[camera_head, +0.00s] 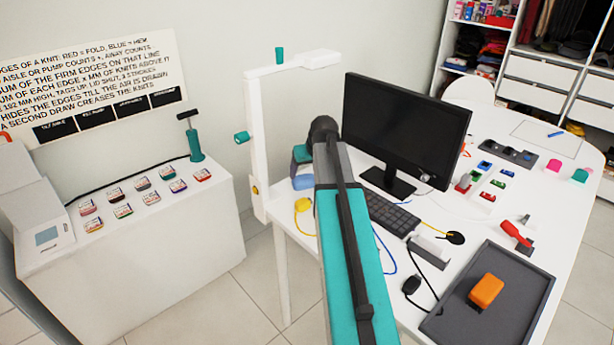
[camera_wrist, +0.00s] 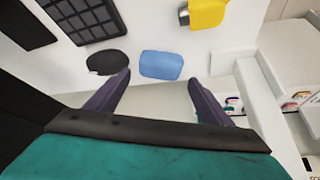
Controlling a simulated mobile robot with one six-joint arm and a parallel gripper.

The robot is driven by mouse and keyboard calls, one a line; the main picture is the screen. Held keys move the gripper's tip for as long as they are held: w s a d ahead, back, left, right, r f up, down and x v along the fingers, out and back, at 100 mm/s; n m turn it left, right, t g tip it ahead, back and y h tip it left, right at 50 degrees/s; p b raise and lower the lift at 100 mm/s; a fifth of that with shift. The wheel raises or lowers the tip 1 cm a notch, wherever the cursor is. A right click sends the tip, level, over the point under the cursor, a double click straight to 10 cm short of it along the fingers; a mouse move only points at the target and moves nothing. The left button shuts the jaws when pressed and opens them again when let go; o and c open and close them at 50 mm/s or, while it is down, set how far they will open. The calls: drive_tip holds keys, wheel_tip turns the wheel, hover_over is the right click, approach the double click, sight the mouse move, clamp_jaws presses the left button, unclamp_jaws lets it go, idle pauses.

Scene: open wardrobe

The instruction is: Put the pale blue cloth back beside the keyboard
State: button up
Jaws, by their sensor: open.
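The pale blue cloth (camera_wrist: 161,65) lies as a small flat patch on the white table in the wrist view, near the table edge. It also shows in the head view (camera_head: 302,183), partly covered by my arm. The black keyboard (camera_wrist: 85,16) is at the upper left of the wrist view; in the head view the keyboard (camera_head: 391,214) lies in front of the monitor. My gripper (camera_wrist: 158,80) is open and empty, its two purple fingers apart, with the cloth showing just beyond the gap. Contact is not visible. My arm hides most of the gripper in the head view.
A black round item (camera_wrist: 106,62) lies close beside the cloth. A yellow object (camera_wrist: 208,12) is to its right. The monitor (camera_head: 405,120) and white upright post (camera_head: 258,150) stand near my arm. A dark tray (camera_head: 470,325) holds an orange block (camera_head: 486,291).

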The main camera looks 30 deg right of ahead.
drive_tip(key=b+v, duration=0.1)
drive_tip(key=v, duration=0.5)
drive_tip(key=shift+r, duration=0.1)
idle(0.8)
